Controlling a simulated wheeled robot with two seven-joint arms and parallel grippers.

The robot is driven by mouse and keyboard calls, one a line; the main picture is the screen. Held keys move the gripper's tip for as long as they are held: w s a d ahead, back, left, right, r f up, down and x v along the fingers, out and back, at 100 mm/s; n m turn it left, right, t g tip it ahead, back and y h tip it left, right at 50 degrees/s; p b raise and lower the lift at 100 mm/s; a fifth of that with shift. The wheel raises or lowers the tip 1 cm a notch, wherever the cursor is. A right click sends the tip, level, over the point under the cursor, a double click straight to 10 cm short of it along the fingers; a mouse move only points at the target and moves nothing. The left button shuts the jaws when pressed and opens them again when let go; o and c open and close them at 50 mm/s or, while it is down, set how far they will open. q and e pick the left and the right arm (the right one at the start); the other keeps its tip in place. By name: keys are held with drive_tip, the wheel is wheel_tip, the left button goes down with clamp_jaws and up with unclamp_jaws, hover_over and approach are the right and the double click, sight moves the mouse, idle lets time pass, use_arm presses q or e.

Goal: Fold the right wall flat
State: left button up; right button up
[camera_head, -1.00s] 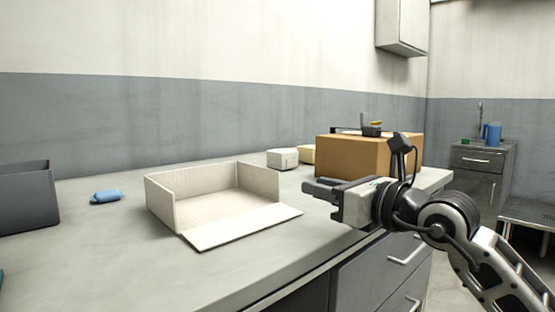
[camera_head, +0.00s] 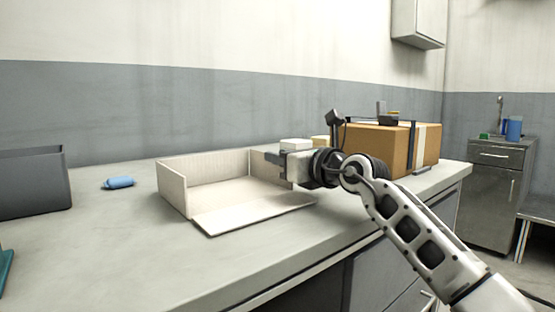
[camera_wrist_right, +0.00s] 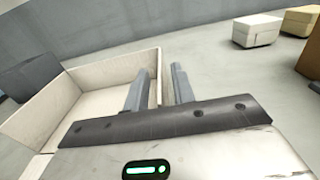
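An open cream cardboard box (camera_head: 174,187) sits on the counter. Its front flap (camera_head: 252,210) lies flat toward me, and its left and back walls stand up. My right gripper (camera_head: 272,158) is at the box's right side, at the top of the right wall, which it partly hides in the head view. In the right wrist view the gripper (camera_wrist_right: 158,80) is open, with two grey fingers apart. The upright right wall (camera_wrist_right: 158,65) shows in the gap between them; whether either finger touches it I cannot tell. My left gripper is not in view.
A brown carton (camera_head: 390,145) with dark items on top stands right of the box. Small pale boxes (camera_head: 296,145) sit behind my gripper. A blue object (camera_head: 118,183) and a dark grey bin (camera_head: 35,182) are at left. The counter in front is clear.

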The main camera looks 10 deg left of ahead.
drive_tip(key=shift+x, duration=0.8)
clamp_jaws()
